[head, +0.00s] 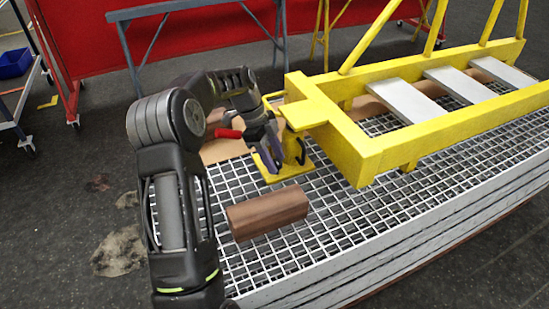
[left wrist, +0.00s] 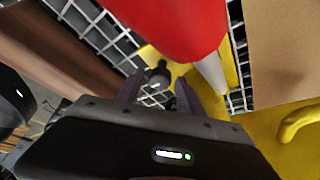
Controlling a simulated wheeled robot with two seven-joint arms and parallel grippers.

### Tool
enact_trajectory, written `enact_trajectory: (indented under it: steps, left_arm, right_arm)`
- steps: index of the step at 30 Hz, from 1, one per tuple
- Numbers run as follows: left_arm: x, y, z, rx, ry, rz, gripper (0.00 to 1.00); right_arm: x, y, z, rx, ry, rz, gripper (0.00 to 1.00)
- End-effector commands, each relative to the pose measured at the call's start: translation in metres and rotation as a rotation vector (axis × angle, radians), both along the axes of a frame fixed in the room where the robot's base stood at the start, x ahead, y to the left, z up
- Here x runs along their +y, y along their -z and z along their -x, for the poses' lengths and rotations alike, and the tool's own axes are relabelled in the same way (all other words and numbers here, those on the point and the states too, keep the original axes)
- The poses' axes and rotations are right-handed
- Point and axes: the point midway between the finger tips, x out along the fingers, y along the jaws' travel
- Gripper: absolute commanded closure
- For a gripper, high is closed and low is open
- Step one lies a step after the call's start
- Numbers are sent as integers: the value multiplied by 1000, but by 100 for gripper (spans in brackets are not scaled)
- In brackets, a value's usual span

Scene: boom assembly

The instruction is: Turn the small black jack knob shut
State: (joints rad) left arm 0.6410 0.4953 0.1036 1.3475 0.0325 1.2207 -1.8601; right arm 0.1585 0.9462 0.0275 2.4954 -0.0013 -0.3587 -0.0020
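The small black jack knob (left wrist: 159,77) shows in the left wrist view, in front of the gap between my left fingers. I cannot see it clearly in the head view. The yellow jack (head: 290,172) stands on the grating under the end of the yellow boom. Its red handle (head: 228,133) sticks out to the left and fills the top of the left wrist view (left wrist: 180,25). My left gripper (head: 268,158) is at the jack's left side, fingers pointing down and apart. I cannot tell whether they touch the knob. My right gripper is out of view.
A brown wooden block (head: 268,212) lies on the grating (head: 330,225) in front of the jack. The yellow boom frame (head: 370,150) extends to the right, close beside my left gripper. A cardboard piece (head: 222,150) lies behind the arm.

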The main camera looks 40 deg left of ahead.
Motion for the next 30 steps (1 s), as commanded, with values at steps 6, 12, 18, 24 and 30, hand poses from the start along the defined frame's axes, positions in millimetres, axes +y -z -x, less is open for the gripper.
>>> enact_trajectory:
  steps: [6,12,18,24,30]
  left_arm:
    - [-1,0,0,0,0,1,49]
    - [1,-4,0,-1,0,1,49]
    - [10,-28,3,-2,-1,0,49]
    - [23,-58,6,-2,-2,-1,49]
    - [28,-72,8,0,-1,1,49]
  right_arm:
    - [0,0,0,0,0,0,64]
    - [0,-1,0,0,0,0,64]
    - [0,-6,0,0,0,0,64]
    - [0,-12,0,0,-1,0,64]
    - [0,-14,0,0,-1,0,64]
